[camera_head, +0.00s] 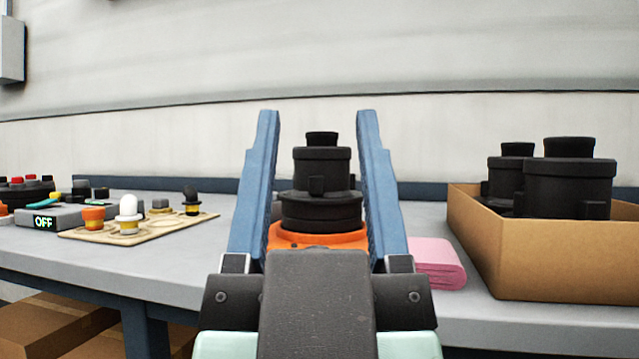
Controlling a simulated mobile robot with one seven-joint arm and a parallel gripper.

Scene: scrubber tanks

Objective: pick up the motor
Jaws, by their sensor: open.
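A black stepped cylindrical motor (322,182) stands upright in the middle of the view, on an orange base (290,236) on the grey table. My gripper (316,118) is open, its two blue fingers appearing on the left and right of the motor with clear gaps on both sides. I cannot tell whether the fingers reach as far as the motor or stop in front of it. My gripper's body hides the lower front of the orange base. Two more black motors (570,180) stand in a cardboard box (570,262) at the right.
A folded pink cloth (438,264) lies right of my gripper, beside the box. At the left are a wooden board (170,230) with small coloured pegs and a grey device (75,216) reading OFF. A wall stands behind the table (60,250). Cardboard boxes (60,325) sit below it.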

